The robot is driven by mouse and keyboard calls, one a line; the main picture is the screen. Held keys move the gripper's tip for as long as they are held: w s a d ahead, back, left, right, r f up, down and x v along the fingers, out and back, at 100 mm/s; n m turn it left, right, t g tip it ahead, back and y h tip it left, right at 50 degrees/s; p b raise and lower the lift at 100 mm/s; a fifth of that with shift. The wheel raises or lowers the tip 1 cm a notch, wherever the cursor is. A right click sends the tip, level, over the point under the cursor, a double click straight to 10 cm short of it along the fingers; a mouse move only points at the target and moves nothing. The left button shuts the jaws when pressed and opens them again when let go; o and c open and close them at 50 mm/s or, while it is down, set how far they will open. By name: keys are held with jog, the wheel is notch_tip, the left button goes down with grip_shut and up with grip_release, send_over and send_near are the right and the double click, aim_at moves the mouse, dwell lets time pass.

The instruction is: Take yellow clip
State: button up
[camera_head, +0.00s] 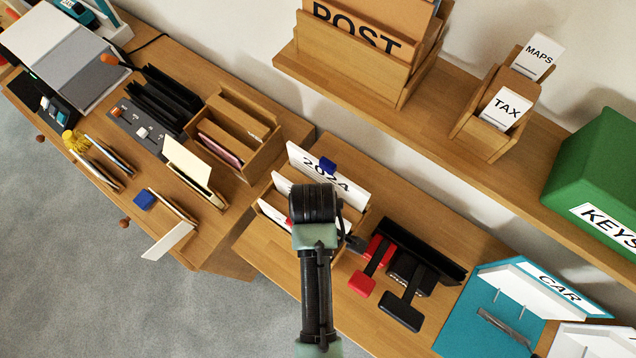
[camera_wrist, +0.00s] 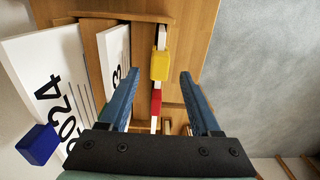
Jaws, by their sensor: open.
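In the wrist view the yellow clip (camera_wrist: 160,65) sits on the edge of a white card in the wooden file holder (camera_wrist: 90,50). My gripper (camera_wrist: 159,74) is open, with one blue finger on each side of the clip's line and a gap on both sides. A red clip (camera_wrist: 156,100) is on the same line, nearer the gripper's palm. A blue clip (camera_wrist: 38,145) is on the large 2024 card (camera_wrist: 62,95). In the head view my arm covers the yellow clip; the blue clip (camera_head: 327,166) shows, and my gripper's fingers are hidden.
Red and black stamp-like tools (camera_head: 375,265) stand right of the holder. A shelf (camera_head: 420,105) with a POST box (camera_head: 350,50) and a green KEYS box (camera_head: 600,180) runs behind. A teal CAR tray (camera_head: 480,320) is at lower right. Bare tabletop lies in front of the holder.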

jog(key=f, duration=0.3)
jog(key=shift+s+d+f+p, duration=0.2)
jog(key=shift+d+f+p, duration=0.05)
jog(key=shift+d+p, duration=0.1)
jog(key=shift+f, duration=0.6)
jog(key=shift+c, duration=0.2)
grip_shut()
